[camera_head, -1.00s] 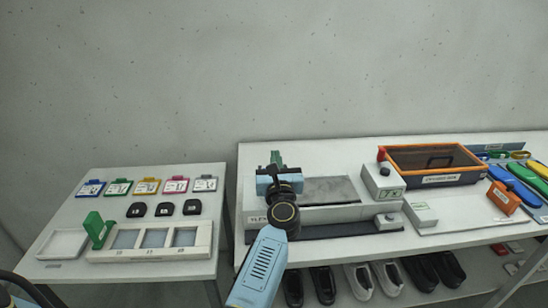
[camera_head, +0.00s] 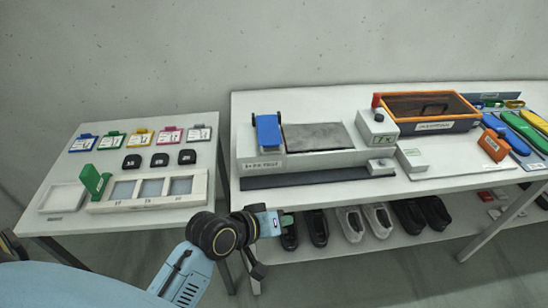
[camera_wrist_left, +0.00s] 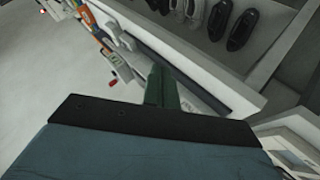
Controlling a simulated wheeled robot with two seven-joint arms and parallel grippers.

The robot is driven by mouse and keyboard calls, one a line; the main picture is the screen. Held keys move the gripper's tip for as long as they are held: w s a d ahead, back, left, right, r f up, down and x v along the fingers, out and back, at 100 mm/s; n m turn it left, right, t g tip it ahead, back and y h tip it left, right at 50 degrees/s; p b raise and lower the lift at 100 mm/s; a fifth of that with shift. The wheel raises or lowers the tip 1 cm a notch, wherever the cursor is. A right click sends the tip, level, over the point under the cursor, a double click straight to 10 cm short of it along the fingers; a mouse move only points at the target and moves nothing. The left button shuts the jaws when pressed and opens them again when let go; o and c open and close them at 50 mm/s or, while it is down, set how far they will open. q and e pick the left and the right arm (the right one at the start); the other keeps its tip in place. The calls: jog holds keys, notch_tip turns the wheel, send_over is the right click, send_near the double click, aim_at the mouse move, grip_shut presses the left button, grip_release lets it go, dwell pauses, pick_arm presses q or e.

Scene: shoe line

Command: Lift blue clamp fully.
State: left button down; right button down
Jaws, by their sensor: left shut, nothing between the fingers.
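The blue clamp (camera_head: 268,133) is a flat blue plate with dark hinge parts, at the left end of the white press (camera_head: 300,160) on the right table. Its broad face shows; I cannot tell its exact angle. My left gripper (camera_head: 287,221), with green fingers, is in front of that table's front edge, below and apart from the clamp. It is shut and empty. In the left wrist view its fingers (camera_wrist_left: 170,88) are together, and the clamp cannot be made out. My right gripper is not in view.
Shoes (camera_head: 365,222) stand on the shelf under the right table, behind my left gripper. An orange-rimmed bin (camera_head: 478,122) and a white box with a red button (camera_head: 378,125) stand right of the press. The left table (camera_head: 75,215) holds tags and trays.

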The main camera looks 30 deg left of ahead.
pick_arm(q)
jog(key=s+a+f+m+g+y+b, duration=0.1)
jog(key=s+a+f+m+g+y, duration=0.15)
jog(key=s+f, duration=0.4)
jog(key=s+a+f+m+g+y, duration=0.1)
jog(key=s+a+f+m+g, duration=0.1)
jog(key=s+f+m+g, duration=0.35)
jog(key=s+a+f+b, duration=0.15)
jog(key=s+f, duration=0.25)
jog(key=f, duration=0.8)
jog(key=s+f+b, duration=0.3)
jog(key=s+f, duration=0.2)
jog(key=f, duration=0.8)
jog(key=s+a+f+g+y+b, duration=0.1)
jog(key=s+a+f+b, duration=0.1)
jog(key=s+f, duration=1.1)
jog(key=shift+s+a+f+n+b, duration=0.25)
jog(key=shift+s+f+n+b, duration=0.1)
jog(key=shift+s, duration=0.1)
jog(key=shift+w, duration=0.1)
